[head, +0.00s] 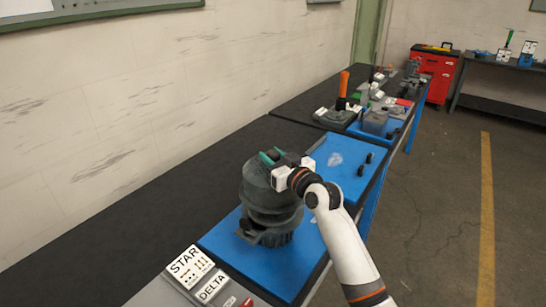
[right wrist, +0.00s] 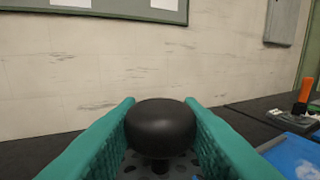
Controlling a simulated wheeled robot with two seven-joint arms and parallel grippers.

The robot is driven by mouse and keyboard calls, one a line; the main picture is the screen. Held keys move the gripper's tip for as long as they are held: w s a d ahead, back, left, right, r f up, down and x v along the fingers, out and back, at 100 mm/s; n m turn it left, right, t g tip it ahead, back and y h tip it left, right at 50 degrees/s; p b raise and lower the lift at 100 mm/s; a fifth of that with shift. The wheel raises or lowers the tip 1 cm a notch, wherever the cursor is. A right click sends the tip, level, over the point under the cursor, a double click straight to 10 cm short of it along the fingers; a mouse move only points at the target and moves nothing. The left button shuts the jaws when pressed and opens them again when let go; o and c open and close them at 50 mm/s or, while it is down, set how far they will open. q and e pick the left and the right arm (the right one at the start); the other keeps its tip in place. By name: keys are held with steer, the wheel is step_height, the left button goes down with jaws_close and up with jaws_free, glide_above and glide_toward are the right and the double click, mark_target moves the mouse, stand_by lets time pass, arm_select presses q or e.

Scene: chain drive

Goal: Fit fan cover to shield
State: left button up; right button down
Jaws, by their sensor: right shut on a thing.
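A dark grey fan cover (head: 257,182), domed, sits at the top of a dark ribbed motor body (head: 278,238) that stands upright in the head view. I cannot tell the shield apart from the motor body. My right gripper (head: 269,157) is over the cover's top, its teal fingers pointing to the left. In the right wrist view a round black knob (right wrist: 161,127) sits between the fingers, with a perforated grey surface (right wrist: 140,166) below it. The gripper is shut on this knob. Whether the cover touches the part below is unclear. My left gripper is out of view.
The motor stands on a blue mat (head: 222,240) on a dark bench. STAR and DELTA plates (head: 188,266) lie in front left. Another blue mat (head: 342,178) behind holds small black parts. A bench with tools (head: 337,113) continues behind. A wall runs along the left.

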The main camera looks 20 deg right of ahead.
mark_target(291, 195)
steer(key=shift+f+b, duration=2.6)
steer(key=shift+f, duration=0.85)
steer(key=c, duration=0.9)
jaws_free()
steer(key=shift+f, duration=0.1)
steer(key=b+v, duration=0.2)
steer(key=v, duration=1)
steer(key=shift+b, duration=0.3)
